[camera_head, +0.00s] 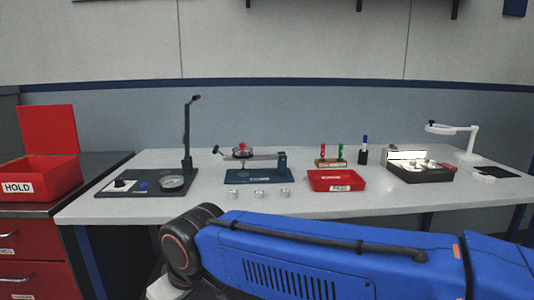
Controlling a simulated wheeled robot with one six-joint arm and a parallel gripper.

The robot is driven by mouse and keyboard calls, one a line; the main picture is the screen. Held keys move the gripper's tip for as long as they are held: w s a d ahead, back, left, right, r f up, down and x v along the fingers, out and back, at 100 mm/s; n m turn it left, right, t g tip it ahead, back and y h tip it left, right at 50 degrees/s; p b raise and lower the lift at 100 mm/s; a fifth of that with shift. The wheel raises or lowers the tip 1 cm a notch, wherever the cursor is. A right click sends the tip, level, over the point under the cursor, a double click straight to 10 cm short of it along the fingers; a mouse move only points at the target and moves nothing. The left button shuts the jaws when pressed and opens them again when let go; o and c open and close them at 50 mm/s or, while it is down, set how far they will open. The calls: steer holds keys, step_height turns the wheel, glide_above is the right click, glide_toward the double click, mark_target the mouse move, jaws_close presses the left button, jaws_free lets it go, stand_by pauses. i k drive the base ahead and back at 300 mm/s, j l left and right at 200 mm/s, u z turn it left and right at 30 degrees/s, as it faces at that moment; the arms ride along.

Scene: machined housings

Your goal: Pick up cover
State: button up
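I cannot tell for sure which thing is the cover. Several small silvery machined parts (259,193) stand in a row near the table's front edge. Behind them is a blue fixture (262,176) with a horizontal arm and a red-topped round part (241,150) at its left. A dark open case (421,174) at the right holds small light parts, too small to make out. My blue arm crosses the foreground, well in front of the table. My gripper does not show.
The grey table (140,206) has a dark gauge stand (186,140) at left, a red tray (337,181) right of centre, a marker rack (330,161) and a white lamp (466,143). A red HOLD bin (50,172) sits on a cabinet at far left. The front strip is mostly clear.

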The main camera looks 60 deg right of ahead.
mark_target(432, 165)
steer(key=k+l, duration=0.6)
steer(key=l+z, duration=0.15)
steer(key=z, duration=1.5)
steer(key=i+j+z, duration=0.1)
steer(key=z, duration=0.3)
steer(key=j+z, duration=0.35)
steer(key=i+j+z, duration=0.1)
steer(key=z, duration=0.3)
